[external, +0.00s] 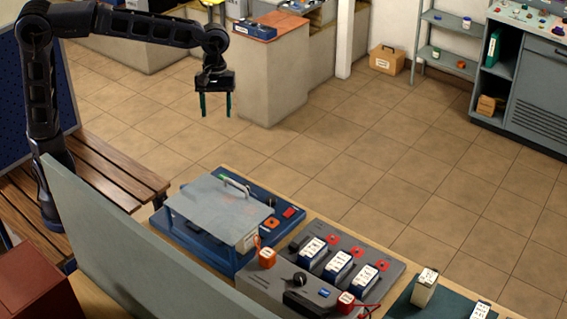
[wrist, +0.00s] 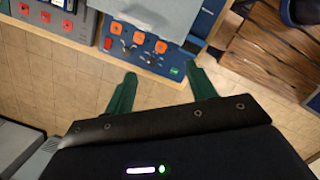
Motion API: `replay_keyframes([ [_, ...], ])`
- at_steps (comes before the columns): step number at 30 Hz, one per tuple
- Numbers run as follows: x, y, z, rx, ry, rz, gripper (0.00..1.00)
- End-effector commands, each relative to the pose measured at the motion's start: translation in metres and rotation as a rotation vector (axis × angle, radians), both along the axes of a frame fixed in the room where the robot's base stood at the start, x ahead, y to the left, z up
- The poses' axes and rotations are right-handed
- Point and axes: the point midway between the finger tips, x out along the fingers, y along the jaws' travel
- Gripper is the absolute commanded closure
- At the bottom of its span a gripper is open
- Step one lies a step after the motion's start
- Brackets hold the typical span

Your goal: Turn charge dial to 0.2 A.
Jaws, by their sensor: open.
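A grey charger unit (external: 265,285) lies on the bench at the lower middle of the external view. My gripper (external: 215,108) hangs fingers down, open and empty, high and well apart from the unit. In the wrist view its green fingers (wrist: 162,92) are spread with nothing between them.
A blue case (external: 185,235) with a raised grey lid and handle stands left of the charger; its blue panel (wrist: 120,55) shows in the wrist view. Several white-topped batteries (external: 339,263) stand on the charger. A grey partition (external: 150,250) runs along the bench.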

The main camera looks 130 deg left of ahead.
Motion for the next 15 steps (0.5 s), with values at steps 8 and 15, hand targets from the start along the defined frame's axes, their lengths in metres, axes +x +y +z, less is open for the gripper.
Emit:
replay_keyframes([
  [8, 0.008, 0.052, 0.002, 0.045, 0.080, 0.298, 0.44],
  [15, 0.010, 0.074, 0.007, 0.077, 0.110, 0.438, 0.44],
])
